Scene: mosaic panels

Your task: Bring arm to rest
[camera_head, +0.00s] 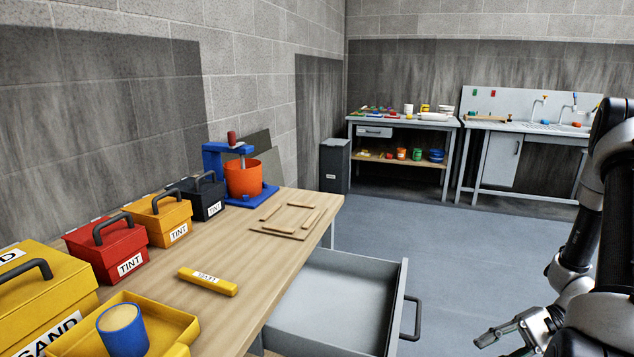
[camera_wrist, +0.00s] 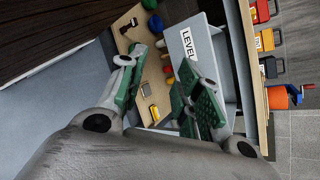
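My gripper (camera_head: 508,332) hangs over the grey floor at the lower right of the head view, to the right of the open drawer. In the wrist view its two green-padded fingers (camera_wrist: 162,62) stand apart with nothing seen between them, so it is open and empty. My dark arm is bent along the right edge of the head view, partly cut off by the frame.
The grey drawer (camera_head: 335,308) stands pulled out from the wooden bench (camera_head: 255,225). Boxes, a yellow bar (camera_head: 208,282) and a blue mixer with an orange bucket (camera_head: 243,178) stand on the bench. Two workbenches stand at the back; the floor (camera_head: 440,240) between is clear.

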